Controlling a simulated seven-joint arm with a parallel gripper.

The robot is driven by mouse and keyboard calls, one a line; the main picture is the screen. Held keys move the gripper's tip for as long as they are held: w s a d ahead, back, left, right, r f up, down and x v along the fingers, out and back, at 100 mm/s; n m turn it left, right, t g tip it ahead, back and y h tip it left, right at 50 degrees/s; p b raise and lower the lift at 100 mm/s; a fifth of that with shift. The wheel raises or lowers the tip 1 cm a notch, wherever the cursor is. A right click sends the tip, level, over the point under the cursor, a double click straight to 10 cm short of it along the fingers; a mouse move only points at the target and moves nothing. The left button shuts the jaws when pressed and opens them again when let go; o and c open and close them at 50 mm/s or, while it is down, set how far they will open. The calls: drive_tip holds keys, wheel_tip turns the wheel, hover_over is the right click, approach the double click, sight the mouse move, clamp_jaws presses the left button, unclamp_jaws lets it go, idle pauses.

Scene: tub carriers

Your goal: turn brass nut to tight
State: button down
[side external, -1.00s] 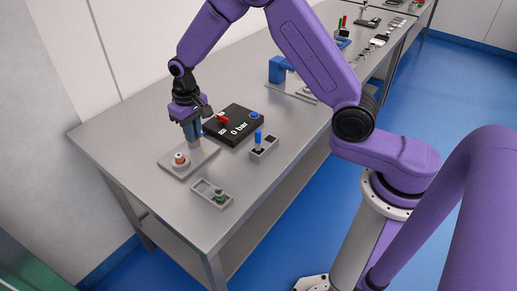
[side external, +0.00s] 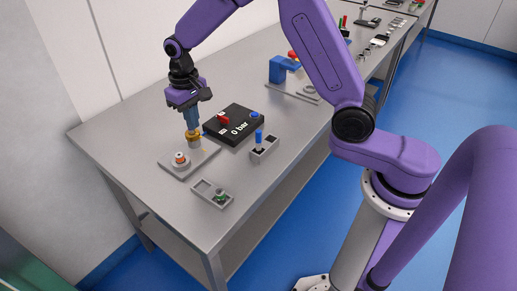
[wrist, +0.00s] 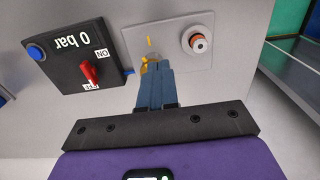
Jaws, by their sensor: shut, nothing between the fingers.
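The brass nut (side external: 193,135) sits on top of a grey post on a flat plate (side external: 176,173). In the wrist view the nut (wrist: 149,60) is partly hidden behind my fingers, and a yellow mark shows on the plate just beyond it. My gripper (side external: 192,127) points down with its fingers shut and empty, directly over the nut. In the wrist view the shut fingertips (wrist: 154,70) overlap the nut's near side. I cannot tell whether they touch it.
A black box reading "0 bar" (side external: 245,130) with a red switch and blue knob stands right of the post. A white fitting with an orange ring (side external: 180,159) is on the same plate. The bench's front left is clear.

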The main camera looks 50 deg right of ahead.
sight(193, 135)
drive_tip(key=shift+w+d+f, duration=0.1)
drive_tip(key=shift+d+f, duration=0.3)
drive_tip(key=shift+f, duration=0.6)
drive_tip(key=shift+s+d+f, duration=0.1)
drive_tip(key=shift+d+f, duration=0.35)
drive_tip(key=shift+f, duration=0.55)
drive_tip(key=shift+w+d+f, duration=0.1)
drive_tip(key=shift+d+f, duration=0.3)
drive_tip(key=shift+f, duration=0.6)
drive_tip(key=shift+w+a, duration=0.1)
drive_tip(key=shift+w, duration=0.1)
drive_tip(key=shift+w+a+r, duration=0.1)
drive_tip(key=shift+a, duration=0.45)
drive_tip(key=shift+s, duration=0.2)
